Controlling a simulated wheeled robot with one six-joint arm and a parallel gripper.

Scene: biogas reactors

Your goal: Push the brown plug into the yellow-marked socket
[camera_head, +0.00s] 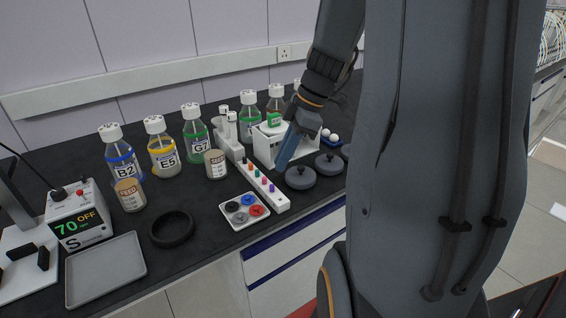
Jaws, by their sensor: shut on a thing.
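My gripper (284,160), a blue-grey shape at the end of my arm, points down just right of a long white bar (281,203). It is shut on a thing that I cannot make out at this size. The bar carries a row of small coloured pieces, among them orange, teal and purple ones. I cannot tell which of these is the brown plug, or which marks the yellow socket. The gripper hides part of a white box (262,149) behind it.
A white tray (229,223) with several coloured round pieces lies left of the bar. Two dark discs (300,180) lie to its right. Labelled bottles (163,158) stand behind. A black ring (171,230), a grey tray (105,270) and a heater (78,215) are at left.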

